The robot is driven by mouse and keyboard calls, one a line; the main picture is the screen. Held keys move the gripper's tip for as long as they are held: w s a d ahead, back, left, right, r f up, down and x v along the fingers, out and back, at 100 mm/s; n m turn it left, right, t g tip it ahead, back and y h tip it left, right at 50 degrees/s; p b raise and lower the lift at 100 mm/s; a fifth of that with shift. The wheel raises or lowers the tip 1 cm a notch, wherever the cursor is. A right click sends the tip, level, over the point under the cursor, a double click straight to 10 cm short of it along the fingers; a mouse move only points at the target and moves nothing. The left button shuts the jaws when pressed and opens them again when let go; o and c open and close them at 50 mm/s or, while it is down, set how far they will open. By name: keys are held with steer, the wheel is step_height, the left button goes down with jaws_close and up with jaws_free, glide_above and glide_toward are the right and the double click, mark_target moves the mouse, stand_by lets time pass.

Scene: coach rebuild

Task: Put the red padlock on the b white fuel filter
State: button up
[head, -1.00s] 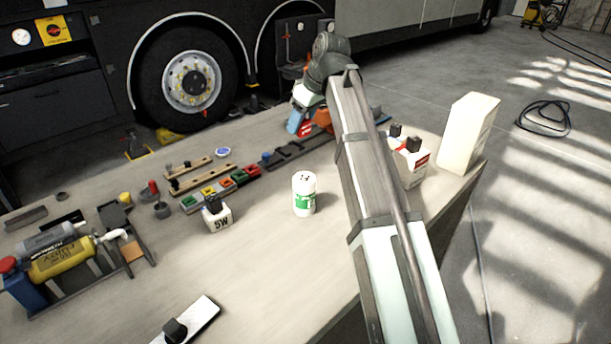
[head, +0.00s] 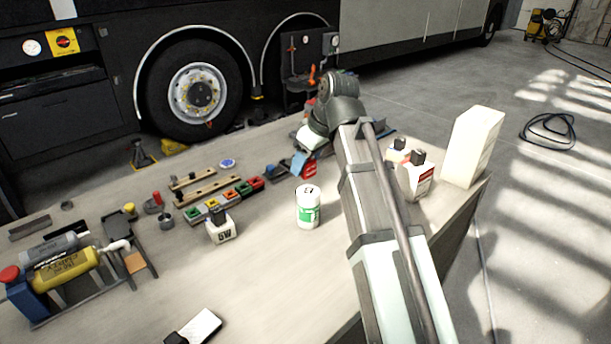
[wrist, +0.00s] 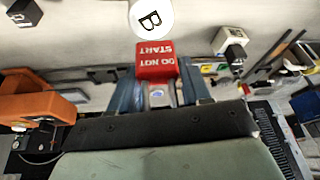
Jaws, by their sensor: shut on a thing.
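The red padlock (wrist: 157,58), lettered "DO NOT START", is held between the blue fingers of my gripper (wrist: 160,92) in the wrist view. In the head view the padlock (head: 310,171) shows as a small red patch beside the blue fingertips (head: 299,163). The white fuel filter (head: 308,207) is an upright white cylinder with a green label. Its round top, marked B (wrist: 152,17), shows just beyond the padlock in the wrist view. The padlock appears apart from the filter, on its far side in the head view. The padlock's shackle is hidden.
Black-capped bottles (head: 413,182) and a tall cream container (head: 472,147) stand at the right. An orange tool (wrist: 38,108) lies near my gripper. Bench around the filter's front is clear.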

mark_target(305, 175)
steer(key=shift+f, duration=2.1)
steer(key=shift+f, duration=0.1)
steer(key=o, duration=1.1)
steer(key=v, duration=1.2)
steer(key=shift+d, duration=0.1)
